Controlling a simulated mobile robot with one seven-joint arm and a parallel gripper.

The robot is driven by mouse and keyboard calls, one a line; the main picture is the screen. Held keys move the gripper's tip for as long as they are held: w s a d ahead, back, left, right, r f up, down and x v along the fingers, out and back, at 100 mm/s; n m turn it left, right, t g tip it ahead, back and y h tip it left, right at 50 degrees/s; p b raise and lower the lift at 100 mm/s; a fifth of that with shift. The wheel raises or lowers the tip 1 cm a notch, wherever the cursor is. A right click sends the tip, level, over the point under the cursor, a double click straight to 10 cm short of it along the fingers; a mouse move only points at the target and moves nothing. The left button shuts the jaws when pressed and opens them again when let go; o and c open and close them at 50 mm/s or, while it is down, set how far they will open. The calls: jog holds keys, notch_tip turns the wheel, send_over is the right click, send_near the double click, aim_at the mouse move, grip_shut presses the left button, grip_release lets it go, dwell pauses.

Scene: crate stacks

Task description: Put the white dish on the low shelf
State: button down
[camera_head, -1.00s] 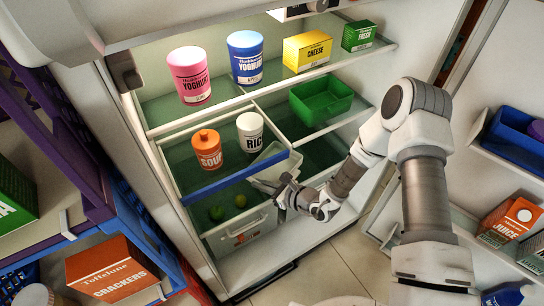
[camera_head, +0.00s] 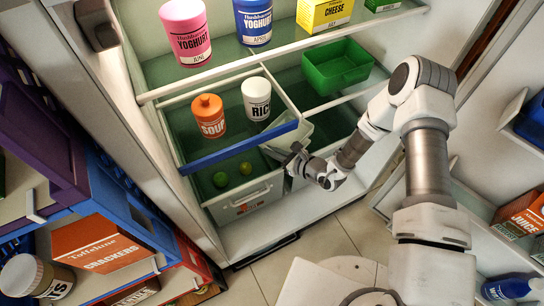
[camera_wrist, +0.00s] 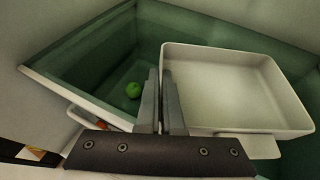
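The white dish (camera_wrist: 232,88) is a shallow rectangular tray, large at the right of the wrist view. It shows partly in the head view (camera_head: 290,137), at the right corner of the blue-fronted pull-out shelf. My gripper (camera_wrist: 165,82) has its two fingers close together on the dish's left wall, holding it. In the head view my gripper (camera_head: 290,152) reaches in from the right, inside the fridge. The low shelf (camera_head: 317,122) is green glass under the upper shelf. My fingers hide part of the dish's near left corner.
The blue-fronted pull-out (camera_head: 238,149) holds an orange soup jar (camera_head: 208,116) and a white rice jar (camera_head: 256,99). A green bin (camera_head: 333,68) stands behind at the right. Yoghurt tubs (camera_head: 185,30) and a cheese box (camera_head: 325,12) line the upper shelf.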

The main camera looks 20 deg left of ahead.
aim_at(272, 161)
jog(key=shift+f+b, duration=0.55)
jog(key=shift+f, duration=1.1)
jog(key=shift+f, duration=0.2)
jog(key=c, duration=1.1)
grip_release()
jog(key=shift+r, duration=0.25)
jog(key=p+v, duration=0.3)
jog(key=v, duration=0.9)
jog(key=shift+f, duration=0.2)
jog(key=shift+r, duration=0.15)
